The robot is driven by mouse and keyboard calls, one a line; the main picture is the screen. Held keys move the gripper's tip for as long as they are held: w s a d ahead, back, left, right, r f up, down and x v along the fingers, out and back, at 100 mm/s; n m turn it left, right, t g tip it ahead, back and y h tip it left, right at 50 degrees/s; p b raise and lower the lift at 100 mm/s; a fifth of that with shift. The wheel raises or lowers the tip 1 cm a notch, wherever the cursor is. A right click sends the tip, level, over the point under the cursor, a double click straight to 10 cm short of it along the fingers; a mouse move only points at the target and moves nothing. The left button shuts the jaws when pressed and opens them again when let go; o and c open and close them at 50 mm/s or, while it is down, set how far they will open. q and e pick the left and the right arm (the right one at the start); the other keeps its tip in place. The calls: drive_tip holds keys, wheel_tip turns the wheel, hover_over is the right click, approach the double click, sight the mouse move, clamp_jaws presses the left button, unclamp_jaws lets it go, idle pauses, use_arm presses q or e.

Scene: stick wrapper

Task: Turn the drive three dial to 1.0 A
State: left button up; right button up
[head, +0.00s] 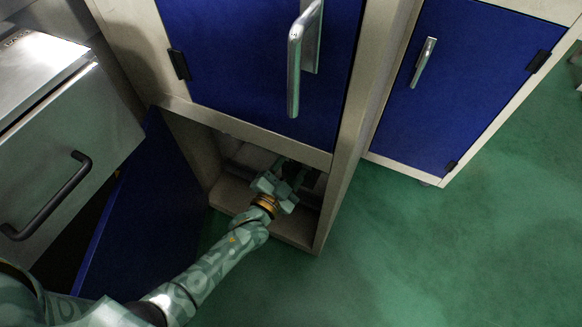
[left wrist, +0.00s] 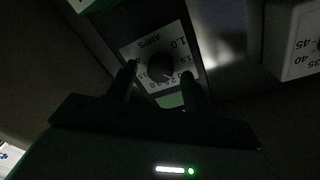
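A dial with a black knob (left wrist: 161,67) sits on a white AMPS scale plate (left wrist: 178,43) in the left wrist view. The plate appears rotated, with 1.0 near its upper right edge. I cannot read the knob's pointer or see a drive number. My left gripper (left wrist: 159,76) is open, with one dark finger on each side of the knob's near side; whether they touch it is unclear. In the head view my left gripper (head: 287,178) is inside the lower open compartment of the cabinet (head: 345,150), and the dial is hidden. My right gripper is not in view.
Another white scale plate (left wrist: 304,40) with 35, 40 and 45 is at the right in the left wrist view. The open blue door (head: 135,225) stands left of my forearm. A closed blue door (head: 255,70) is above the compartment. Green floor (head: 450,260) is clear at right.

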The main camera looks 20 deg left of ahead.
use_arm(q)
drive_tip(key=c, duration=0.9)
